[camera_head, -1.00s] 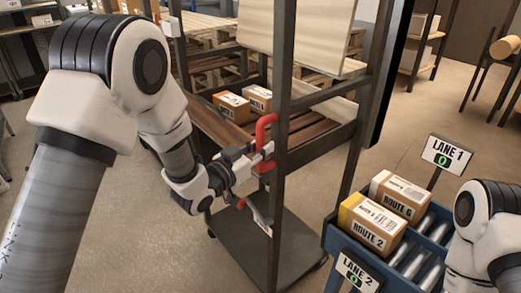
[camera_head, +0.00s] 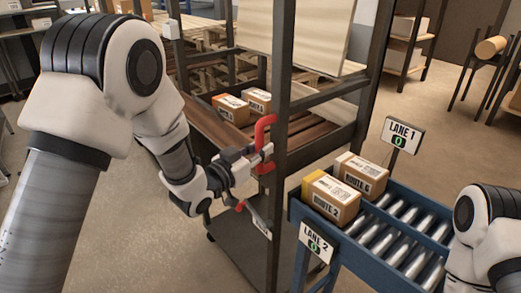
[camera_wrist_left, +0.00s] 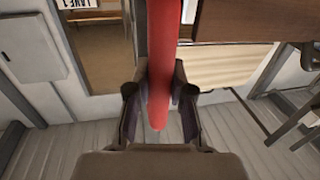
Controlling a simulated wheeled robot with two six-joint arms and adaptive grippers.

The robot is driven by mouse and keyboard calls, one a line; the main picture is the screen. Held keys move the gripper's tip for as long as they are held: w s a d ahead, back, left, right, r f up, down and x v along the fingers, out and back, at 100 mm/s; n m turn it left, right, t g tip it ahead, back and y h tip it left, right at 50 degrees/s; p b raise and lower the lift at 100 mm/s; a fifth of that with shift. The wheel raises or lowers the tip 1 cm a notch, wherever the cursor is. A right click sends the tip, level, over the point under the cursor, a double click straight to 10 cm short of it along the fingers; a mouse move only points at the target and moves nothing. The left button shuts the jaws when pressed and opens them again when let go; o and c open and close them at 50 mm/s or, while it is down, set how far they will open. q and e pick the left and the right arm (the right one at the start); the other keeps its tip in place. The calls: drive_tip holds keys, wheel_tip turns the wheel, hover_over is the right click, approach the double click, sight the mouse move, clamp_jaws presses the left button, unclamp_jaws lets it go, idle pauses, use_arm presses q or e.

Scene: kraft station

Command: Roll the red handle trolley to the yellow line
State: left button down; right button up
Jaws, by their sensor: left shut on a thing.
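The trolley is a tall dark-framed cart with a red vertical handle (camera_head: 263,145) on its near post (camera_head: 281,100). My left gripper (camera_head: 259,158) is shut around this handle. In the left wrist view the red handle (camera_wrist_left: 164,60) runs between the two fingers of the left gripper (camera_wrist_left: 160,105). The trolley has a wooden slatted shelf (camera_head: 305,146) and a low dark deck (camera_head: 238,245) near the floor. Part of my right arm shows at the lower right, but its gripper is out of frame. No yellow line shows in these views.
A blue roller conveyor (camera_head: 430,215) stands close on the trolley's right, with Route 2 (camera_head: 331,198) and Route G (camera_head: 361,174) boxes on it. Lane 1 (camera_head: 403,134) and Lane 2 (camera_head: 315,243) signs stick out. Two boxes sit behind the post. Floor is open at the lower left.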

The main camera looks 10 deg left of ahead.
use_arm(q)
drive_tip(key=c, duration=1)
unclamp_jaws()
drive_tip(key=shift+s+d, duration=0.15)
drive_tip(key=shift+s+d+r, duration=0.1)
drive_tip(key=shift+a, duration=0.2)
drive_tip(key=v, duration=1.1)
drive_tip(key=shift+s, duration=0.45)
